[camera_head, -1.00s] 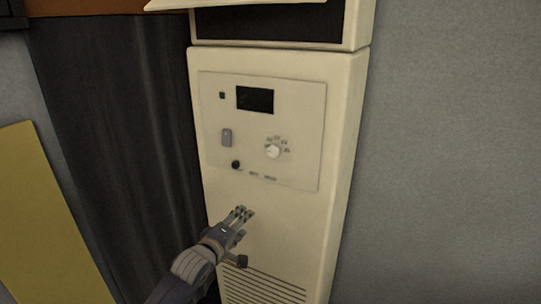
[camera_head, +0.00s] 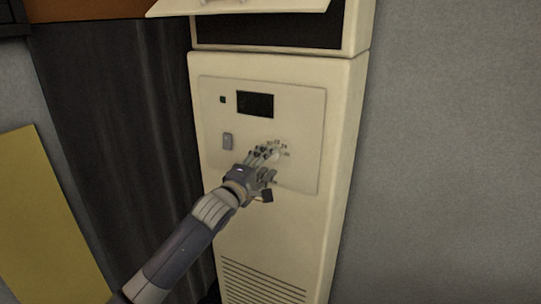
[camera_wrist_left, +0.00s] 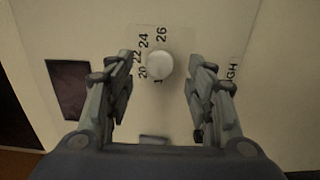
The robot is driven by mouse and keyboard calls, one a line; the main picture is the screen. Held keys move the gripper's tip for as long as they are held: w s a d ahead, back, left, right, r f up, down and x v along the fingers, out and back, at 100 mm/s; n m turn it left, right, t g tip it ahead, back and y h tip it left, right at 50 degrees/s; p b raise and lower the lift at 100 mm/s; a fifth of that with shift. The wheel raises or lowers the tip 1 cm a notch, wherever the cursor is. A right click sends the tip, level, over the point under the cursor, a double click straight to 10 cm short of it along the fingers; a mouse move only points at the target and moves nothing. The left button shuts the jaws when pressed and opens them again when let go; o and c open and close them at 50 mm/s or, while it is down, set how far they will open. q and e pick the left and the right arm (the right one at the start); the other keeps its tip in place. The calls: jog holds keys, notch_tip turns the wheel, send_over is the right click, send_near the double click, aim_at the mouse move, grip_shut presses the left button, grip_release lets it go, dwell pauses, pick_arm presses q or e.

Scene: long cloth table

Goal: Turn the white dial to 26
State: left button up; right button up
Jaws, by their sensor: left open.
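The white dial (camera_wrist_left: 159,66) is a round knob on the panel of a cream cabinet unit. In the left wrist view the numbers 20, 22, 24 and 26 are printed around it; its pointer mark cannot be made out. In the head view the dial (camera_head: 275,154) is partly covered by my left gripper (camera_head: 268,162). In the left wrist view my left gripper (camera_wrist_left: 160,95) is open, with one finger on each side of the dial and a gap to each. Whether the fingertips reach the panel is unclear. My right gripper is not in view.
The panel (camera_head: 302,115) also carries a dark display (camera_head: 255,104), a grey switch (camera_head: 227,141) and a small dark button (camera_head: 222,99). A vent grille (camera_head: 262,283) is below. A dark curtain (camera_head: 120,150) hangs to the left; a plain grey wall (camera_head: 450,150) is at right.

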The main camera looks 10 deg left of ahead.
aim_at(272, 157)
pick_arm(q)
jog(key=shift+p+x, duration=0.35)
jog(key=shift+x, duration=1.4)
jog(key=shift+c, duration=0.3)
jog(key=c, duration=1)
